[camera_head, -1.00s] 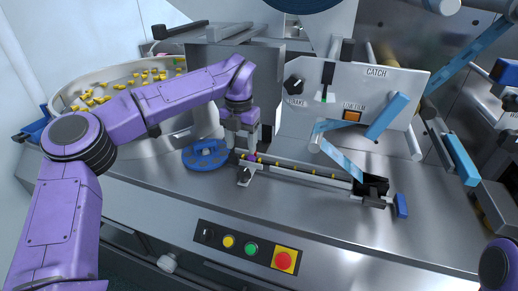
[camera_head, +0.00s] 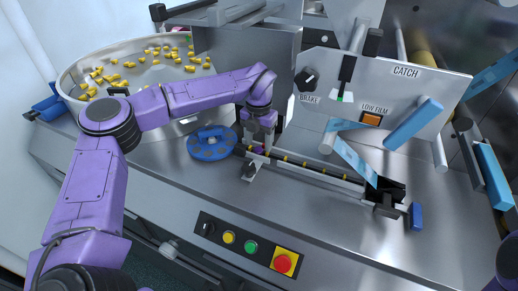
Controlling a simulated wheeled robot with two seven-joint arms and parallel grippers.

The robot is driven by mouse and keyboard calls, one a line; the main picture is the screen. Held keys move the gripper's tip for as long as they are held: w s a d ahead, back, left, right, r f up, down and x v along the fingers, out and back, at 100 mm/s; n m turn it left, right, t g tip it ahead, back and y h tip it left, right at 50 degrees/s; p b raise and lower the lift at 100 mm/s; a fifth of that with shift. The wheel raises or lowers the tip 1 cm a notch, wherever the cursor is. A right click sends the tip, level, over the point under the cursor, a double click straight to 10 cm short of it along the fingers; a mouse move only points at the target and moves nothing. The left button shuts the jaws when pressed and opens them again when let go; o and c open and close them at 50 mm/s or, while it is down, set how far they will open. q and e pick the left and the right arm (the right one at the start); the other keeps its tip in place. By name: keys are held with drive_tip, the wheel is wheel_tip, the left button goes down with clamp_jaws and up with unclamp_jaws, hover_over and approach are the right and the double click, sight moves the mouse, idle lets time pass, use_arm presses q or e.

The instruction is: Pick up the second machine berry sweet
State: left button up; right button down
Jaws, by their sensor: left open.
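My left gripper (camera_head: 257,150) points down at the left end of the feed channel (camera_head: 310,168), just right of the blue disc. It is open, but its fingertips are small and partly hidden. Several small yellow sweets (camera_head: 325,171) sit spaced along the channel. A small reddish or magenta spot shows at the fingertips; I cannot tell whether it is the berry sweet. At the lower right edge only a purple part of my right arm shows; its gripper is out of view.
A large steel bowl (camera_head: 72,80) with several yellow sweets stands at the back left. The blue disc (camera_head: 212,143) lies left of the channel. The panel (camera_head: 400,100) with brake knob rises behind. Buttons and a red stop (camera_head: 283,263) are in front.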

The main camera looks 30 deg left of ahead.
sight(258, 150)
use_arm(q)
drive_tip(key=shift+s+a+f, duration=0.1)
drive_tip(key=shift+a+f, duration=0.05)
drive_tip(key=shift+f, duration=1.35)
clamp_jaws()
drive_tip(key=shift+r, duration=0.1)
